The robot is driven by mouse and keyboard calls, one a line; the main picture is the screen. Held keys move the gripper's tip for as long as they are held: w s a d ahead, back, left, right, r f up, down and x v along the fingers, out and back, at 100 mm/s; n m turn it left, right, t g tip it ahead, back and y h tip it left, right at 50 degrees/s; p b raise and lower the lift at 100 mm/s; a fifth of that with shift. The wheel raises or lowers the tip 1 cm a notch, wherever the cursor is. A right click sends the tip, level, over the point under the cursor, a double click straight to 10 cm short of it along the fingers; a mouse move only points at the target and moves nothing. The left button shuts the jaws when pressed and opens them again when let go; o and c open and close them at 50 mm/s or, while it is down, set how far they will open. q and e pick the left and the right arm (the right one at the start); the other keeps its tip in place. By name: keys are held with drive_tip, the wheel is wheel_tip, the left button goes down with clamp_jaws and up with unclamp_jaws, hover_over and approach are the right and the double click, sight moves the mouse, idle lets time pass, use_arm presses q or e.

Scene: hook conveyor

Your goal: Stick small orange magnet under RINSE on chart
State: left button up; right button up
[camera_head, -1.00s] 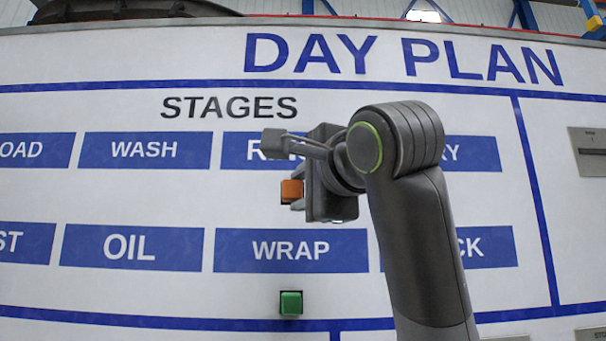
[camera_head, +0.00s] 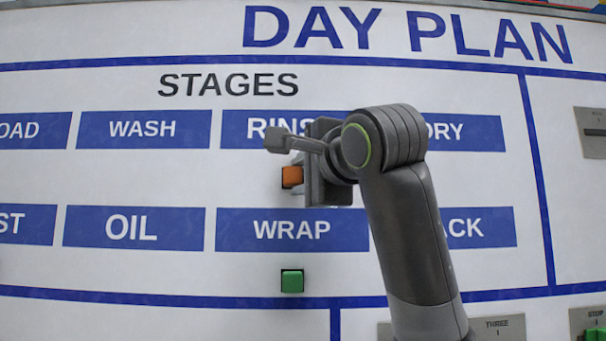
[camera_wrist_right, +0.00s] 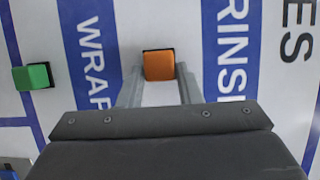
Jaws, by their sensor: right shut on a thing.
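The small orange magnet (camera_head: 292,177) is between the fingertips of my right gripper (camera_head: 300,177), which is shut on it. It is in front of the white chart (camera_head: 120,180), in the band below the blue RINSE label (camera_head: 262,128) and above the WRAP label (camera_head: 292,229). In the right wrist view the magnet (camera_wrist_right: 159,65) lies between the WRAP and RINSE labels, at the tips of the gripper fingers (camera_wrist_right: 158,88). Whether its back touches the chart is hard to tell. My right gripper and arm cover part of the RINSE and DRY labels. My left gripper is not in view.
A green magnet (camera_head: 292,281) is on the chart below WRAP; it also shows in the right wrist view (camera_wrist_right: 33,77). Other blue labels, WASH (camera_head: 144,129) and OIL (camera_head: 133,228), lie left. Grey panels (camera_head: 590,134) are at the right edge.

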drive_tip(key=shift+w, duration=0.35)
idle(0.5)
drive_tip(key=o, duration=1)
drive_tip(key=shift+s, duration=0.1)
drive_tip(key=shift+o, duration=0.2)
drive_tip(key=shift+s+d, duration=0.2)
drive_tip(key=shift+s, duration=0.3)
drive_tip(key=b+v, duration=0.6)
drive_tip(key=v, duration=1)
drive_tip(key=shift+s+b, duration=0.2)
drive_tip(key=shift+b, duration=0.15)
